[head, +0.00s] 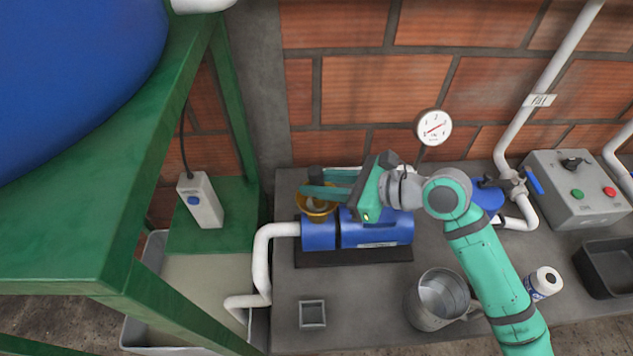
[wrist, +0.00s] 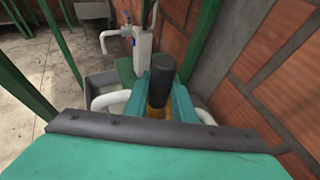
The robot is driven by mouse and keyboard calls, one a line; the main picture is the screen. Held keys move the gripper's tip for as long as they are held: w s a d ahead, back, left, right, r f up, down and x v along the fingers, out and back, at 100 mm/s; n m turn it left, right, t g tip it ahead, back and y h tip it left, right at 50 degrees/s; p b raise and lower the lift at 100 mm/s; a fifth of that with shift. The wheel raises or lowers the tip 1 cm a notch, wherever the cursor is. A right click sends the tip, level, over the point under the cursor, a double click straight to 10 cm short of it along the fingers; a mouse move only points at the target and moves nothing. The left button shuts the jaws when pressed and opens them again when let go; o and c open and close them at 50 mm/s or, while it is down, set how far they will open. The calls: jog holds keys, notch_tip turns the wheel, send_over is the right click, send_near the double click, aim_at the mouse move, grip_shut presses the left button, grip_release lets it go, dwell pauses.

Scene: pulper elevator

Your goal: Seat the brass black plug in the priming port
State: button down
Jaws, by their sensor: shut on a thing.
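My gripper (head: 318,182) reaches left over the blue pump (head: 376,230) and is shut on the black plug (head: 316,172). In the wrist view the plug (wrist: 161,84) stands roughly upright between the fingertips as a black cylinder. The brass-yellow funnel (head: 305,206) of the priming port sits on the left end of the pump, directly below the fingertips. A yellow patch of it shows under the plug in the wrist view (wrist: 154,112). The fingers partly cover the funnel. The plug's lower end is hidden, so I cannot tell whether it touches the port.
A metal jug (head: 437,298), a small square tray (head: 312,314) and a white bottle (head: 544,282) stand on the bench. A control box (head: 578,187) is at right. The white pipe (head: 262,265) and green frame (head: 150,150) bound the left side.

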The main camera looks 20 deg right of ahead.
jog(key=c, duration=1.5)
grip_release()
jog(key=shift+s+d+f, duration=0.1)
jog(key=shift+s+f, duration=0.05)
jog(key=shift+f, duration=0.1)
jog(key=shift+r, duration=0.1)
jog(key=v, duration=1.2)
jog(key=shift+r, duration=0.2)
